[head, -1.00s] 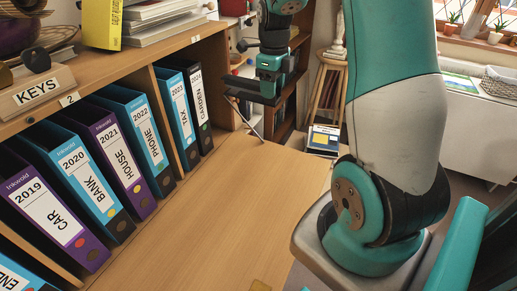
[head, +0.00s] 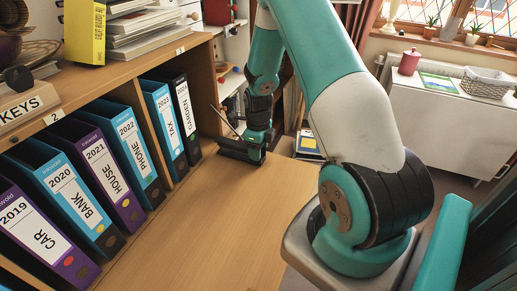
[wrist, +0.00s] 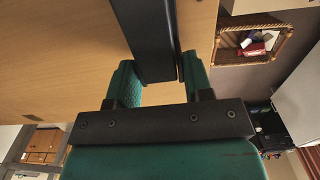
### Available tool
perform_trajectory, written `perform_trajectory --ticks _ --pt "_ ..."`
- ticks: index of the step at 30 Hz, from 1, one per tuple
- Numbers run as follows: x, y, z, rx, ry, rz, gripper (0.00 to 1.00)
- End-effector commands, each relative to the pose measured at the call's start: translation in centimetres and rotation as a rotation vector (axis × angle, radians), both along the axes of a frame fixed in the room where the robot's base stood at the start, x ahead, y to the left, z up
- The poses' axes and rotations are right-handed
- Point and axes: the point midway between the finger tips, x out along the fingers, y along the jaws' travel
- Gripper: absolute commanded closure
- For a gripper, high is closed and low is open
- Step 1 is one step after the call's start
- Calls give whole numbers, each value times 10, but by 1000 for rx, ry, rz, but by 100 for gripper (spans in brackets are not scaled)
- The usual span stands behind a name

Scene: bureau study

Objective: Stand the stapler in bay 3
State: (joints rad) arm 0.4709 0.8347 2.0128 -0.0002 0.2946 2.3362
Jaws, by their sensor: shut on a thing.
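My gripper (head: 258,140) is low over the desk top, near the right end of the shelf. It is shut on a long dark stapler (head: 236,150), which lies about level and points left toward the shelf. In the wrist view the black stapler (wrist: 153,40) runs up between the green finger pads of my gripper (wrist: 160,88). Bay 3, marked by a small label (head: 181,50), holds the blue TAX binder (head: 166,125) and the black GARDEN binder (head: 188,115). Bare room shows right of GARDEN. Whether the stapler touches the desk is unclear.
Bay 2, left of the divider (head: 153,118), is filled with binders, including the blue PHONE binder (head: 133,150). A thin grey strip stands near the stapler's left end. The desk top (head: 215,220) is clear in front of the shelf.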

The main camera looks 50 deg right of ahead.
Motion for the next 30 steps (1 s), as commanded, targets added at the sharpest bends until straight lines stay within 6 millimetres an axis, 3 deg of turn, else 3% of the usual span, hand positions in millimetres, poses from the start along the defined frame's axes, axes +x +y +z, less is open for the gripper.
perform_trajectory --ticks 11,12,15,23,30 --pt "0 0 -6 0 -2 0 82" --pt "0 0 -6 -1 -1 0 51" --pt "0 0 -5 -1 -1 0 28" --pt "0 0 -5 -1 -1 0 28" --pt "1 -1 21 -2 -5 0 28"
